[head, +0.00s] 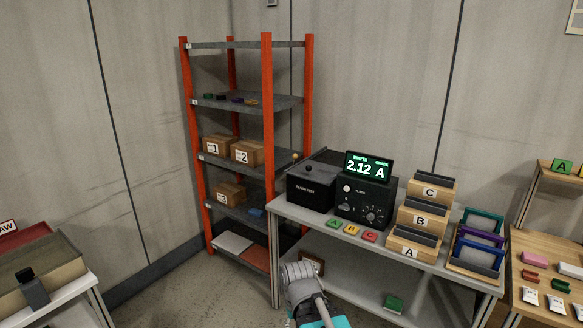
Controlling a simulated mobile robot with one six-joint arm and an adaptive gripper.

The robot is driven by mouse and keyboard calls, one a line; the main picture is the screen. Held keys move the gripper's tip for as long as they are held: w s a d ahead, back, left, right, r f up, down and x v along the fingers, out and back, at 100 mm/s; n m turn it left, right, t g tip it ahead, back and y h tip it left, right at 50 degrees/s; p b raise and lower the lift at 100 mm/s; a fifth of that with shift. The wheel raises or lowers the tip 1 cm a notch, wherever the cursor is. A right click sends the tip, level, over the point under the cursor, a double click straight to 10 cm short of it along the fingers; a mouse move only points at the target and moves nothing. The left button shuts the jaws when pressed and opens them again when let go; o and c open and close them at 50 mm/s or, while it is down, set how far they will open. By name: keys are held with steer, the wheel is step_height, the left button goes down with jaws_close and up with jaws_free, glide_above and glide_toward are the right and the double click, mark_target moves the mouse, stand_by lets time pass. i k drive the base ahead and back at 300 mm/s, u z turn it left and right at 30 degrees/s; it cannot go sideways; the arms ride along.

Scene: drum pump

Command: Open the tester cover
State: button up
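The tester is a black unit on the grey bench. Its left part is a dark box (311,190) with pale lettering on the front, too small to read surely. A dark lid-like top (322,166) with a small round knob (308,168) covers this box and looks shut. To its right is a control box (364,202) with knobs, and a green-lit display (368,166) reading "2.12 A" above it. Part of my arm shows low in the middle, in front of the bench. My gripper is not visible, so I cannot see its fingers.
Lettered coloured tags (351,229) lie at the bench (438,262) front. Wooden holders A, B, C (420,219) and coloured frames (479,240) stand right of the tester. An orange-post shelf (267,100) with boxes stands behind left. Floor at left is clear.

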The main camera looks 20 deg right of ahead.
mark_target(321, 173)
steer(key=z, duration=0.2)
steer(key=i, duration=1.15)
steer(key=z, duration=0.8)
